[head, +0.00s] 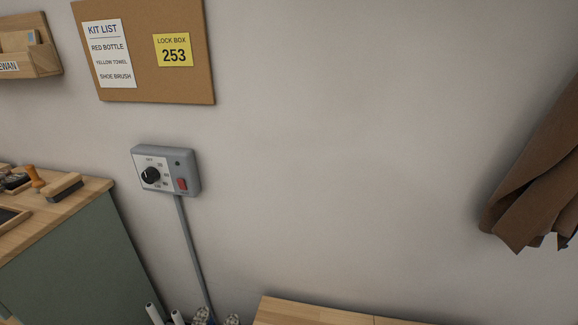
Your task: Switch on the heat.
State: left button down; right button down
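A grey control box (166,171) is mounted on the wall, left of the middle in the head view. Its pale face carries a round black dial knob (151,175) with small markings around it, too small to read surely. A red switch (182,185) sits at the lower right of the face, and a small dark spot or lamp (178,163) sits above it. The position of the switch cannot be told. A grey conduit (192,250) runs down from the box. Neither of my grippers is in view.
A green cabinet with a wooden top (75,213) stands at left, holding brushes (64,187). A cork board (147,85) hangs above the box. A wooden surface (300,312) is at the bottom. Brown cloth (535,205) hangs at right. The wall between is clear.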

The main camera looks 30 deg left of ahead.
aim_at(181, 182)
jog(key=u, duration=1.65)
